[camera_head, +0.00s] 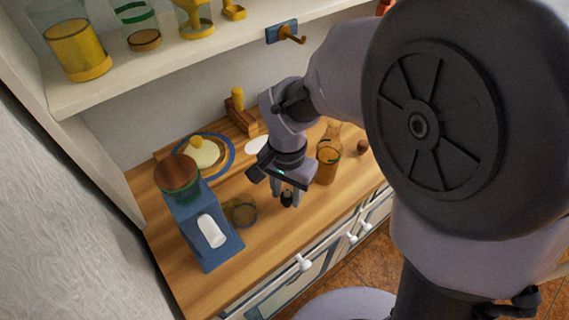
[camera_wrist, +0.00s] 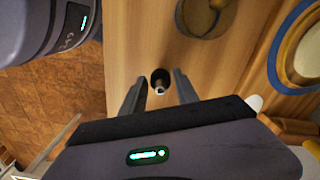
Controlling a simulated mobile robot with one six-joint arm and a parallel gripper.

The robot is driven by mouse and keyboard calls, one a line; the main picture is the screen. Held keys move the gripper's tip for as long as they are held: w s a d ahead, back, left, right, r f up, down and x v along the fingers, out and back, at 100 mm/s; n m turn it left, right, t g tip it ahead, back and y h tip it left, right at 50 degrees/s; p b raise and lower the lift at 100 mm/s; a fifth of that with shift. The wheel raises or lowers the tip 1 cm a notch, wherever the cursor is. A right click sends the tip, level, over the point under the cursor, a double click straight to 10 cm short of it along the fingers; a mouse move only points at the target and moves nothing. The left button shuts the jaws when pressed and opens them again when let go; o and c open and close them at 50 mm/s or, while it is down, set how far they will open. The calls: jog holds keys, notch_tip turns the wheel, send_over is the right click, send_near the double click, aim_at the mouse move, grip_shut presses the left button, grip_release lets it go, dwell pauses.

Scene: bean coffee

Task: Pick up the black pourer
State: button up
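The black pourer (camera_head: 287,199) is a small dark piece on the wooden counter. In the wrist view it (camera_wrist: 160,77) shows as a dark round part with a paler, metallic-looking tip, between my fingertips. My gripper (camera_head: 287,189) points down over it, with one finger on each side. The wrist view shows the fingers (camera_wrist: 160,86) apart, with a gap of bare wood on both sides of the pourer. The gripper is open, and I see no contact. How far the fingertips are above the counter is hard to tell.
A glass jar (camera_head: 243,210) and a blue grinder (camera_head: 205,225) stand left of my gripper. An amber glass container (camera_head: 327,162) stands close on the right. A blue-rimmed plate (camera_head: 231,160) lies behind. The counter's front edge, with drawers (camera_head: 320,255) below, is near. A shelf (camera_head: 110,85) hangs above.

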aim_at(290, 197)
grip_shut()
jog(key=shift+r+p, duration=0.35)
jog(key=shift+r, duration=0.2)
jog(key=r+p, duration=0.1)
jog(key=r, duration=0.2)
jog(key=shift+s+d+p, duration=0.2)
jog(key=shift+d+p, duration=0.1)
jog(key=shift+p, duration=0.1)
jog(key=s+d+p, duration=0.2)
jog(key=s+d, duration=0.8)
jog(key=d, duration=0.1)
jog(key=shift+s+d+r+p, duration=0.15)
jog(key=shift+r+p, duration=0.25)
jog(key=shift+r, duration=0.05)
